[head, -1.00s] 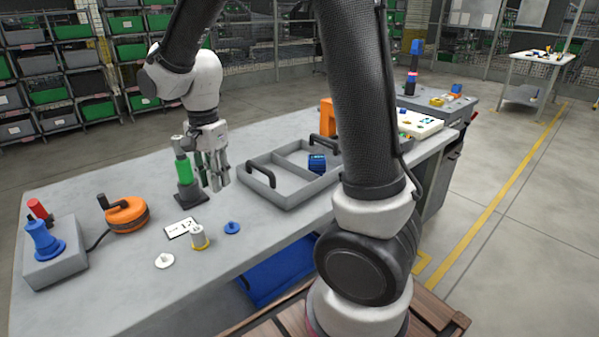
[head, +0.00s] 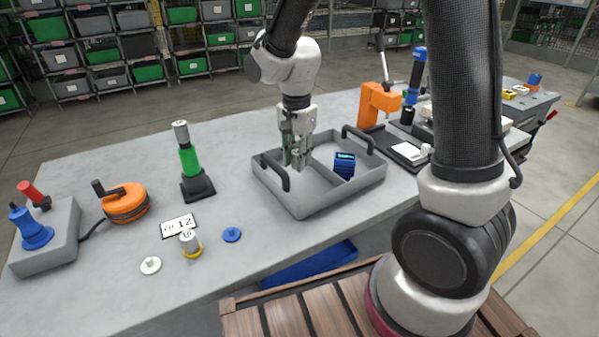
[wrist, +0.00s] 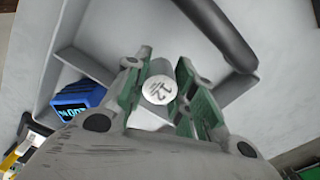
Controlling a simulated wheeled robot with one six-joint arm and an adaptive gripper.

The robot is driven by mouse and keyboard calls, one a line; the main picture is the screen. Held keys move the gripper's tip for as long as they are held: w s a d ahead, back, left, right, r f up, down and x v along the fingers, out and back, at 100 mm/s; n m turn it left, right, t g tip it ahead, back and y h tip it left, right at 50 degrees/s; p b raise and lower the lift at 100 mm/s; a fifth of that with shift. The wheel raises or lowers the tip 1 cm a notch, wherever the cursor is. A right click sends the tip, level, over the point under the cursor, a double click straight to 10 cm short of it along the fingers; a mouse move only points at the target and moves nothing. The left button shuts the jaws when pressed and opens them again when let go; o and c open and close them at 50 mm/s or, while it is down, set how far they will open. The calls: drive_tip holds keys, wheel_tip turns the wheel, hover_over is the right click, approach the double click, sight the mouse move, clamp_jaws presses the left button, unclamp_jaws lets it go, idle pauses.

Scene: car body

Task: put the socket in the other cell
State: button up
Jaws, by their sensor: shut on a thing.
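The socket (wrist: 159,89) is a pale metal cylinder with a round end face marked with a 12, seen in the wrist view between my fingers. My gripper (head: 296,163) is shut on it. In the head view the fingers point down at the left cell of the grey tray (head: 300,207); the socket is mostly hidden there by the fingers. I cannot tell whether it touches the tray floor. The tray has two cells split by a divider and a black handle at each end. A blue box with a lit display (head: 344,166) is in the right cell; the wrist view also shows it (wrist: 78,104).
Left of the tray stand a green-and-black upright tool (head: 190,165) and an orange round reel (head: 126,203). A card marked 12 (head: 178,226), a yellow-ringed cylinder (head: 190,243), and blue and white discs lie in front. An orange stand (head: 376,103) is behind right.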

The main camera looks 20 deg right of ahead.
sight(297, 181)
drive_tip(key=shift+a+f, duration=0.1)
drive_tip(key=shift+f, duration=2.25)
drive_tip(key=shift+f, duration=0.15)
drive_tip(key=o, duration=1)
drive_tip(key=shift+o, duration=0.2)
